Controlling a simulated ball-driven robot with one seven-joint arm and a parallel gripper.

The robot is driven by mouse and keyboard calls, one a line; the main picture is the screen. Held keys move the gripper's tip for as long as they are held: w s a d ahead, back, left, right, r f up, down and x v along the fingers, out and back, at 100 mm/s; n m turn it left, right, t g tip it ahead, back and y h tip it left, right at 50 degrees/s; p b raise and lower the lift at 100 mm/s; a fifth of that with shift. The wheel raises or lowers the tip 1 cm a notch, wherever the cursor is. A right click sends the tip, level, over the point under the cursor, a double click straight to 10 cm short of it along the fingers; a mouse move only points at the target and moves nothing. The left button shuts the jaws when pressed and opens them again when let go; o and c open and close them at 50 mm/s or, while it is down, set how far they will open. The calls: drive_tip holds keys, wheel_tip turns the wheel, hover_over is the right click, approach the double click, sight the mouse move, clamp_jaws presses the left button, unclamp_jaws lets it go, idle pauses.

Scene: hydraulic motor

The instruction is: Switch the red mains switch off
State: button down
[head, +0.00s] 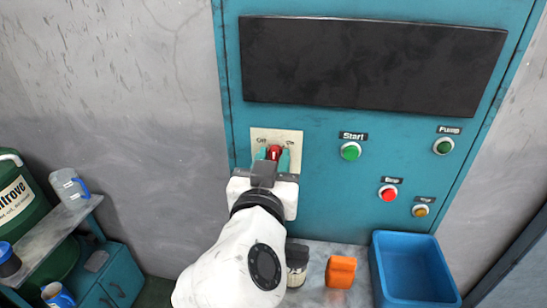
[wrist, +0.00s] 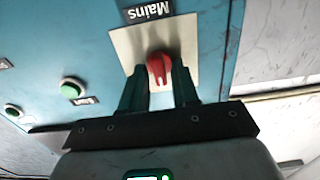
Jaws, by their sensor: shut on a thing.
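The red mains switch (head: 274,153) is a rotary knob on a cream plate (head: 291,137) at the left of the teal cabinet front. The plate has lettering on both sides above the knob, at least partly reading "Off" at the left and "On" at the right. In the wrist view the red knob (wrist: 159,68) stands between the two green fingers, below a "Mains" label. My gripper (head: 273,160) reaches the plate from the front and is shut on the knob. In the wrist view my gripper (wrist: 160,88) hides the lower part of the plate.
A dark panel (head: 370,65) is above. A green Start button (head: 350,151), a red button (head: 388,193), a green button (head: 443,146) and a yellow button (head: 421,211) lie to the right. A blue bin (head: 432,300) and an orange object (head: 340,272) stand on the ledge below.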

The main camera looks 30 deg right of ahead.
drive_tip(key=n+p, duration=0.2)
drive_tip(key=n, duration=0.3)
drive_tip(key=shift+r, duration=0.1)
drive_tip(key=shift+w+a+n+p, duration=0.15)
drive_tip(key=shift+n+p, duration=0.85)
drive_tip(key=shift+n, duration=0.9)
drive_tip(key=c, duration=1.1)
unclamp_jaws()
drive_tip(key=shift+c, duration=0.2)
drive_tip(key=b+v, duration=0.2)
drive_tip(key=v, duration=0.9)
